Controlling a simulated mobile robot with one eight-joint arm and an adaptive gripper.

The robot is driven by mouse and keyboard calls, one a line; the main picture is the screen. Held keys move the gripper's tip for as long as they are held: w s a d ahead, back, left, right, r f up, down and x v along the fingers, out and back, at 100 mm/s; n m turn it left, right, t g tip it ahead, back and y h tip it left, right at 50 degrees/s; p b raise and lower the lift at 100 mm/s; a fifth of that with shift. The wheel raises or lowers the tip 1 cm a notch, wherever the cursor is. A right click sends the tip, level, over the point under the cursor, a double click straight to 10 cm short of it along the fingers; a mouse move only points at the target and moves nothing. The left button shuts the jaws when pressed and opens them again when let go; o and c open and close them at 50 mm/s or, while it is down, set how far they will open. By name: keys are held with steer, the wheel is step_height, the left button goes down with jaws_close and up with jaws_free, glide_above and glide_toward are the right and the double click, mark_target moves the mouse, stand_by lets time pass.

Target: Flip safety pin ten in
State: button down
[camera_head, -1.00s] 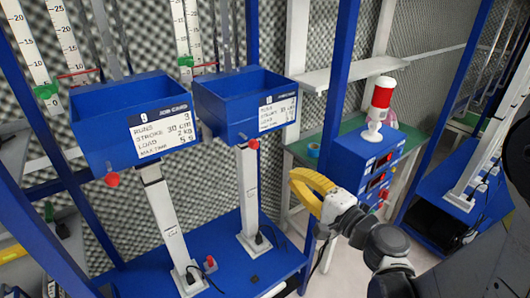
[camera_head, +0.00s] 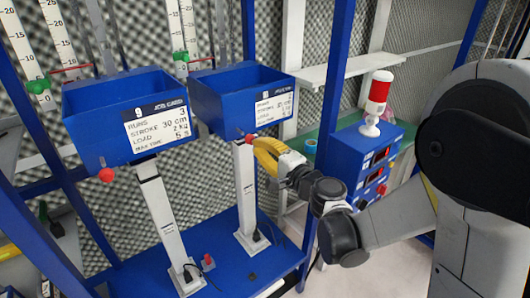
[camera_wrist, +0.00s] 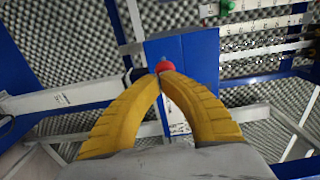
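Two blue open-topped boxes stand on white posts. The left box (camera_head: 95,120) carries a label with a 9. The right box (camera_head: 215,100) has a label whose number is too small to read. A red pin knob (camera_head: 249,138) sits under the right box's front edge, at its post. My gripper (camera_head: 257,146), with yellow curved fingers, is right at this knob. In the wrist view the fingertips (camera_wrist: 160,73) are together, with the red knob (camera_wrist: 165,66) just beyond them and partly hidden. Contact looks likely but I cannot confirm it.
Another red knob (camera_head: 106,175) hangs under the left box. A blue control box (camera_head: 365,160) with a red-topped lamp (camera_head: 378,95) stands to the right behind my arm. A blue upright (camera_head: 335,90) rises between. The blue base plate (camera_head: 225,235) is below.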

mark_target(252, 140)
steer(key=shift+w, duration=0.1)
steer(key=x, duration=0.3)
steer(key=shift+w+a, duration=0.2)
steer(key=shift+w, duration=0.05)
steer(key=shift+s, duration=0.1)
steer(key=shift+d, duration=0.1)
